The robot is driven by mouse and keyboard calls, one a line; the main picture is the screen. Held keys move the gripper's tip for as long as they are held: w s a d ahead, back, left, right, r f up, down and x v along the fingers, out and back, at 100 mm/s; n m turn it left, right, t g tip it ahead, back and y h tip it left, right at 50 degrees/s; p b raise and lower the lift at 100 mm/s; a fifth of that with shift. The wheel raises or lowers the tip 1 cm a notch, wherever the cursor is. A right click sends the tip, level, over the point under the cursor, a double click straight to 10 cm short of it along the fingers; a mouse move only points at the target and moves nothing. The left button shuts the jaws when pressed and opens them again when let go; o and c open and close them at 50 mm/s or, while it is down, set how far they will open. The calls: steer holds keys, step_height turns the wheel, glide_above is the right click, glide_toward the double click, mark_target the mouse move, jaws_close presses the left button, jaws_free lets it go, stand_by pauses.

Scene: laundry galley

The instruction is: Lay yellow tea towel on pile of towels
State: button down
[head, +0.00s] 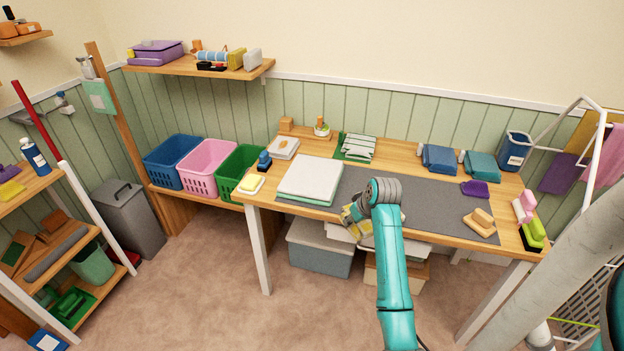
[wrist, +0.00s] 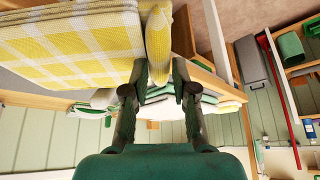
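The yellow tea towel (wrist: 75,50) is folded, with a yellow and white check, and fills the upper left of the wrist view. My gripper (wrist: 158,40) is shut on its folded edge. In the head view the towel (head: 349,214) shows only partly beside my gripper (head: 362,208), over the front of the table; my wrist hides the rest. The pile of towels (head: 311,176), white on top with a green layer below, lies flat on the table just left of my gripper. Its layered edge also shows in the wrist view (wrist: 215,100), beyond the fingers.
The grey mat (head: 425,205) covers much of the wooden table. On the right are a purple cloth (head: 475,188), tan blocks (head: 480,221) and blue folded cloth (head: 438,158). Baskets (head: 208,167) stand farther left.

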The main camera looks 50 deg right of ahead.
step_height(320, 180, up, 11)
stand_by(1.4)
